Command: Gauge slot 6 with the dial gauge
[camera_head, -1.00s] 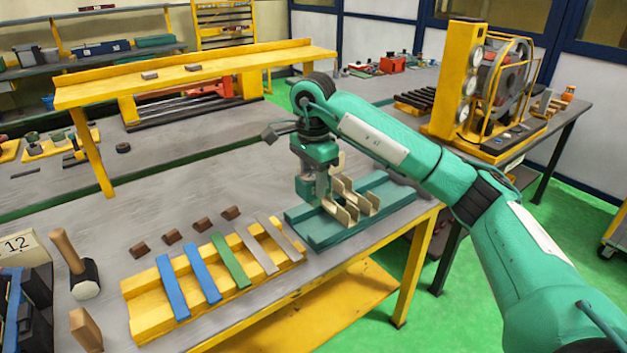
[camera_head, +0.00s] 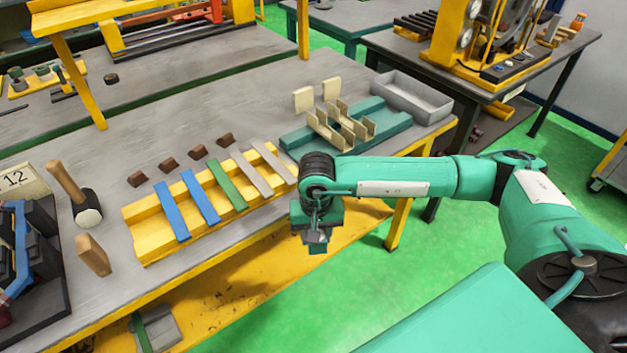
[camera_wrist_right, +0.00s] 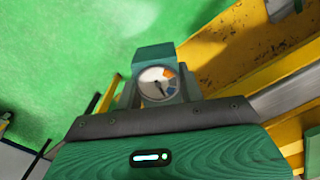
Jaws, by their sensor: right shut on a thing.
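My right gripper (camera_head: 316,238) hangs in front of the bench's front edge, over the green floor. In the right wrist view it is shut on the dial gauge (camera_wrist_right: 158,85), a green block with a round white face, dark needle and orange and blue sectors. In the head view a small grey-green end shows below the gripper. A dark slotted part with blue strips (camera_head: 28,250), possibly the stator, is cut off at the left edge. A card reading 12 (camera_head: 20,181) stands behind it. I cannot make out slot 6. My left gripper is not in view.
A yellow rack (camera_head: 150,232) holds blue, green and grey strips, with brown blocks behind. A mallet (camera_head: 82,205) and a wooden wedge (camera_head: 93,255) stand left of it. A teal fixture (camera_head: 385,121) with cream holders and a grey tray (camera_head: 410,95) are at the right.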

